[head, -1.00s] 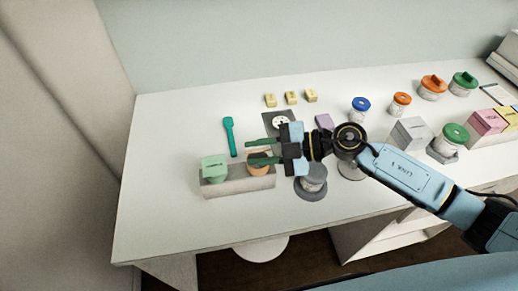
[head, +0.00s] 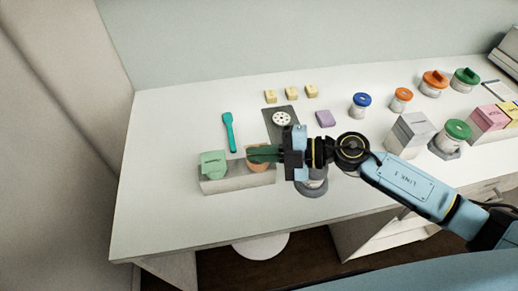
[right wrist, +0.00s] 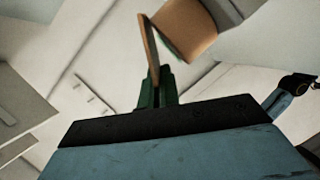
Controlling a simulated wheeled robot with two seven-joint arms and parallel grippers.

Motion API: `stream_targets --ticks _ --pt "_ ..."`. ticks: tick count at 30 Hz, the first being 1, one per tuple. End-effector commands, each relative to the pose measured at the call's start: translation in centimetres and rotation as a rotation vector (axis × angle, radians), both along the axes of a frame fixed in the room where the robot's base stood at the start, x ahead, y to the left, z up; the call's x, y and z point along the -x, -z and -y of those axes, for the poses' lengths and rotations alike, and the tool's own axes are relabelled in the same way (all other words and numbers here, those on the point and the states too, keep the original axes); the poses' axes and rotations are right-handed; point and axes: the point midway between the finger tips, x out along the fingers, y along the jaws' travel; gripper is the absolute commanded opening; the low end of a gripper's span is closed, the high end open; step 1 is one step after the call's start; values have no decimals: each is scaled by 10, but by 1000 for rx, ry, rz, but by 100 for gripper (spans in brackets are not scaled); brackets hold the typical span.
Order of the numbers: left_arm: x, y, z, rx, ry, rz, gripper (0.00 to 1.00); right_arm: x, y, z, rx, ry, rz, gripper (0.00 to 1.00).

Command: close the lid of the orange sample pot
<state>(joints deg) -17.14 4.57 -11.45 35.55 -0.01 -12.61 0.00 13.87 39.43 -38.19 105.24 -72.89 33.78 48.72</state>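The orange sample pot (head: 258,167) stands in the right part of a pale grey holder (head: 238,184), partly hidden by my right gripper in the head view. In the right wrist view the orange pot (right wrist: 186,28) is at the top, with its thin orange lid (right wrist: 148,42) raised on edge at its left. My right gripper (head: 252,153) reaches over the pot from the right. Its dark green fingers are together, and in the right wrist view the fingertips (right wrist: 160,72) meet the lid's lower end; I see no grip on it. My left gripper is out of view.
A green pot (head: 213,163) stands in the holder's left part. A teal spoon (head: 229,132) lies behind it, and a dark plate (head: 270,122) with a white disc lies further right. A grey round jar (head: 312,187) stands beneath my right wrist. The left tabletop is clear.

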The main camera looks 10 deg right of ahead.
Motion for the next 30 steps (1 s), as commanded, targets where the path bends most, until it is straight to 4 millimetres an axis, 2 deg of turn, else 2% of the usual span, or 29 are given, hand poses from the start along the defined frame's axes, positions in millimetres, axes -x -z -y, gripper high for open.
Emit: stream_targets --ticks 1,5,17,18,22,30 --pt "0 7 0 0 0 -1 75 2 6 0 -2 0 33 0" --pt "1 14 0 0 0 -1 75 4 9 0 -2 0 104 0" --pt "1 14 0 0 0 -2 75 4 7 0 2 0 134 0" --pt "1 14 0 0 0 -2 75 4 8 0 2 0 134 9" --pt "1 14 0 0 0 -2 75 4 7 0 1 0 133 25" --pt "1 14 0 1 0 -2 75 4 8 0 1 0 133 25"
